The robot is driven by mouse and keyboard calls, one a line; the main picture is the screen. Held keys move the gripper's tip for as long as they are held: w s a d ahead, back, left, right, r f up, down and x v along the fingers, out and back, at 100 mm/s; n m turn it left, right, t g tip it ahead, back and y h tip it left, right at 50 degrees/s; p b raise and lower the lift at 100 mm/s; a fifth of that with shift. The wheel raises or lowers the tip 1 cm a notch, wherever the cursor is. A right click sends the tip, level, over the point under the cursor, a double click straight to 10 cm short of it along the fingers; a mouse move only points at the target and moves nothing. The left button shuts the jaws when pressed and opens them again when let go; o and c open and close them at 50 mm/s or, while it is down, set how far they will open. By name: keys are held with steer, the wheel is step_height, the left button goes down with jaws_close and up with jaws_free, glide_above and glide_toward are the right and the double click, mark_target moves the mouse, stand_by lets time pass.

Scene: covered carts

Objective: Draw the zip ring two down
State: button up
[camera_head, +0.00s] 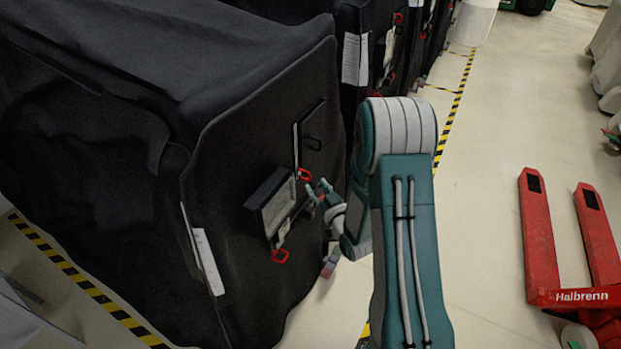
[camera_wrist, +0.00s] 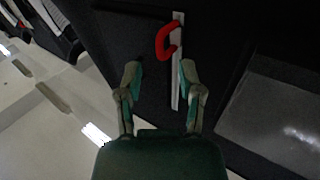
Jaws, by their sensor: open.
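A red ring (camera_head: 304,174) hangs at the lower end of a pale zip strip (camera_head: 295,148) on the black covered cart's end face (camera_head: 235,150). In the wrist view the red ring (camera_wrist: 168,40) is an open C shape beside the pale strip (camera_wrist: 177,65). My gripper (camera_head: 322,188) is just right of this ring, apart from it. In the wrist view my gripper (camera_wrist: 160,74) is open and empty, its fingertips short of the ring. I cannot read any number on the rings.
A box-like pocket with a grey panel (camera_head: 278,207) juts from the cover left of my gripper. More covered carts (camera_head: 365,45) stand behind. A red pallet jack (camera_head: 541,245) is on the floor at right. Pale floor (camera_head: 480,170) between is clear.

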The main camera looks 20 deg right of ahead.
steer(key=s+d, duration=0.1)
steer(key=s, duration=0.6)
steer(key=shift+d, duration=0.15)
steer(key=shift+w, duration=0.1)
step_height(320, 180, up, 14)
steer(key=s+f+g+h, duration=0.1)
steer(key=g+h, duration=0.3)
steer(key=g, duration=0.2)
steer(key=s+a+r+g, duration=0.1)
steer(key=s+r+g, duration=0.1)
steer(key=s, duration=0.5)
steer(key=s+a+r+m+g, duration=0.1)
steer(key=s+a+r+g, duration=0.1)
steer(key=s+r, duration=0.2)
steer(key=s+a+r+m+g, duration=0.1)
steer(key=s+a+r+g, duration=0.1)
steer(key=s, duration=0.8)
steer(key=shift+s+a+r+y, duration=0.15)
steer(key=shift+s+r+y, duration=0.2)
steer(key=shift+r, duration=0.3)
